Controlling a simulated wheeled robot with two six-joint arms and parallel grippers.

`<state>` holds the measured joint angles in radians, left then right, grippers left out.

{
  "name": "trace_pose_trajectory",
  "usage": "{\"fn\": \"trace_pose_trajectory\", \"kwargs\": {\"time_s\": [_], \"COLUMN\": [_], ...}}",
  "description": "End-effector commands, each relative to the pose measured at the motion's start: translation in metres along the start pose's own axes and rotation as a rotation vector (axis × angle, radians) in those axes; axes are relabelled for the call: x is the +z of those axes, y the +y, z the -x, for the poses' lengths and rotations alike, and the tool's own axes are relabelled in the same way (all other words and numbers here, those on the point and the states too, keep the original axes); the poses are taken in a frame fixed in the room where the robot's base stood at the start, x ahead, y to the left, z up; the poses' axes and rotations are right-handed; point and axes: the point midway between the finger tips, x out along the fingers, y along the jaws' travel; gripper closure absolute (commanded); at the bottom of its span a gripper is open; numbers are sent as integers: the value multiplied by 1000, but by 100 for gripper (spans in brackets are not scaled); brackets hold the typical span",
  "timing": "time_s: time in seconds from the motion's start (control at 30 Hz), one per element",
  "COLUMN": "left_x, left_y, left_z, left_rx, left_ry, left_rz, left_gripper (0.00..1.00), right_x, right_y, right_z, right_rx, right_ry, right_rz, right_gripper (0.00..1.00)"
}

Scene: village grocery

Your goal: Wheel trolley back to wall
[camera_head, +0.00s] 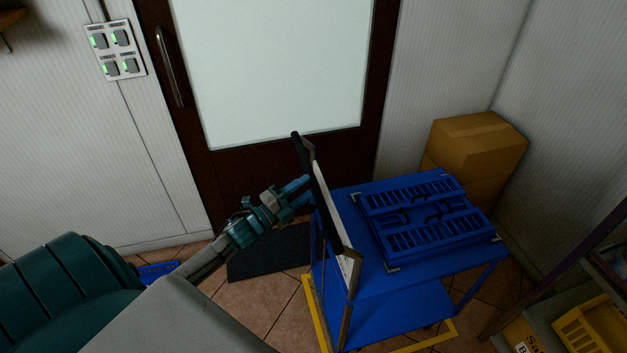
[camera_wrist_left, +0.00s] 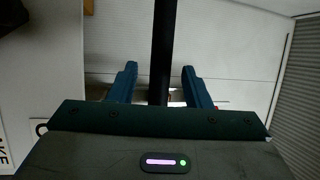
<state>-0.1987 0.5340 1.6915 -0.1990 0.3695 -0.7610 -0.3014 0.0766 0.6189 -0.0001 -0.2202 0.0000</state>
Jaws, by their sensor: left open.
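The blue trolley (camera_head: 437,263) stands right of centre in the head view, in front of the wall and beside the door. Its push handle is a dark bar (camera_head: 332,226) on the trolley's left side. My left gripper (camera_head: 306,189) is at this handle with its fingers open. In the left wrist view the dark bar (camera_wrist_left: 163,45) stands upright between the two spread fingers, with gaps on both sides. A blue folded crate (camera_head: 425,218) lies on the trolley's top. My right gripper is not in view.
A yellow floor outline (camera_head: 322,322) shows around the trolley's base. Cardboard boxes (camera_head: 478,148) stand behind it by the wall. A shelf with a yellow crate (camera_head: 592,328) is at the lower right. A dark mat (camera_head: 270,252) lies before the door (camera_head: 275,75).

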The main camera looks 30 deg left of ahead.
Motion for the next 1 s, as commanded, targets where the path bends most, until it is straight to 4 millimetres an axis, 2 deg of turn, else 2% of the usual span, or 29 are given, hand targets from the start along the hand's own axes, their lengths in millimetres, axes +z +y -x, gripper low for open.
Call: {"fn": "trace_pose_trajectory", "kwargs": {"time_s": [0.1, 0.3, 0.67, 0.8, 0.9, 1.0], "left_x": [0, 0, 0, 0, 0, 0], "left_y": [-4, -2, 0, 0, 0, 0], "left_z": [-17, -33, -36, -35, -35, -35], "left_rx": [-2, 0, 1, 1, 1, 1], "left_ry": [-2, -1, 0, 0, 0, 0], "left_rz": [1, 1, 1, 1, 1, 1], "left_gripper": [56, 56, 56, 83, 100, 100], "right_x": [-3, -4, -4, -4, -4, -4], "right_y": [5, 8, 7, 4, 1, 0], "right_z": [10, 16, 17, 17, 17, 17], "right_rx": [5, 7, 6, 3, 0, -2], "right_ry": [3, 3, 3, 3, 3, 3], "right_rz": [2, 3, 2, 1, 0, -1], "right_gripper": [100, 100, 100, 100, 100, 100]}}
